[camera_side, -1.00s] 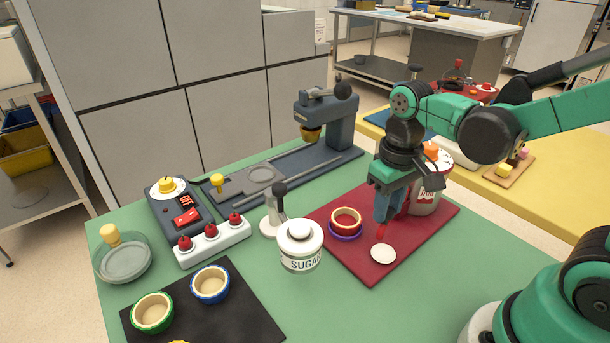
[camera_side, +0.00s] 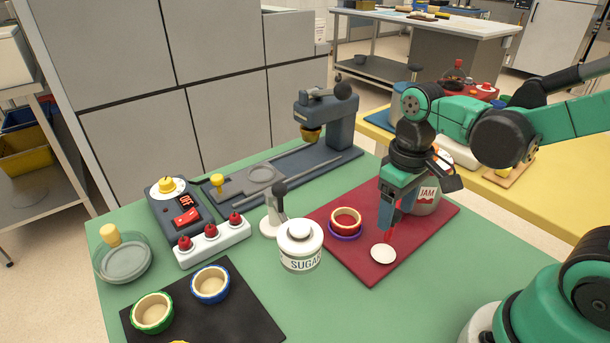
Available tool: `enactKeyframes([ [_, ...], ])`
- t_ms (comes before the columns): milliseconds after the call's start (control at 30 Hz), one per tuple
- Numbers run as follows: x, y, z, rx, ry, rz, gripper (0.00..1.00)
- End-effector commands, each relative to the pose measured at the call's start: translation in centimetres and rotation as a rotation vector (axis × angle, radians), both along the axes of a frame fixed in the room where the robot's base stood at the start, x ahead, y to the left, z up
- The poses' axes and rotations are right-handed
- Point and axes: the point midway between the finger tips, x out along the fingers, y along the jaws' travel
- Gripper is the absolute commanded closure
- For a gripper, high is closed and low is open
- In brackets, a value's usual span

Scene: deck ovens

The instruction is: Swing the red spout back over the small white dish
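The small white dish (camera_side: 383,253) lies on the dark red mat (camera_side: 372,274). The white jam container (camera_side: 428,195), with a red "JAM" label, stands at the mat's back right. A thin part of the red spout (camera_side: 391,237) shows just above and slightly right of the dish, apparently close over its back edge. My gripper (camera_side: 388,222) points down at the spout, in front of the jam container. Its blue-grey fingers hide most of the spout. I cannot tell whether they are closed on it or only beside it.
The sugar jar (camera_side: 300,247) and a grey lever on a white base (camera_side: 273,215) stand farther left. The green table (camera_side: 340,312) is clear in front of the mat.

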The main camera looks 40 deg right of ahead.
Motion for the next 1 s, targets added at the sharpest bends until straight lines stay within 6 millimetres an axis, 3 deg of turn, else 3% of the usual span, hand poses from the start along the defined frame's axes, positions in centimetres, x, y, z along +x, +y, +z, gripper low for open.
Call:
enactKeyframes([
  [333,0.1,0.0,0.4,0.001,-0.002,0.0,0.38],
  [700,0.1,0.0,4.3,0.001,-0.002,0.0,0.38],
  [1000,0.0,0.0,5.6,0.0,-0.001,0.0,0.38],
])
